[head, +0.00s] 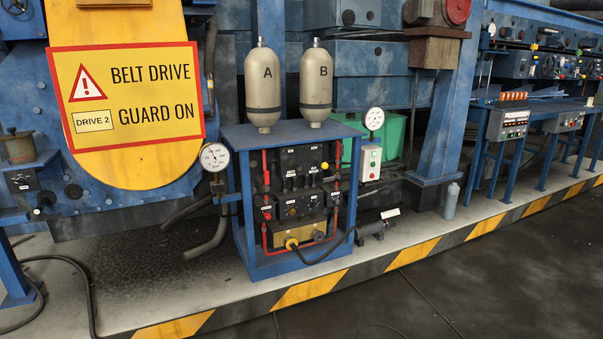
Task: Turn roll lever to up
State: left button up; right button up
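No lever that I can read as the roll lever stands out; labels are too small to tell. A blue hydraulic stand (290,262) in the middle holds dark valve blocks (302,158) with several small levers and knobs. Control boxes (508,124) with buttons sit on the blue bench at the right, too small to make out. Neither of my grippers is in view.
Two tanks marked A (262,90) and B (316,88) stand on the blue stand. A yellow belt guard with a warning sign (125,98) is at the left. A yellow-black striped edge (310,287) borders the platform. The dark floor (480,290) in front is clear.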

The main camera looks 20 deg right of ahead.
aim_at(300, 170)
jog(key=z, duration=0.2)
jog(key=i, duration=1.15)
jog(key=z, duration=0.25)
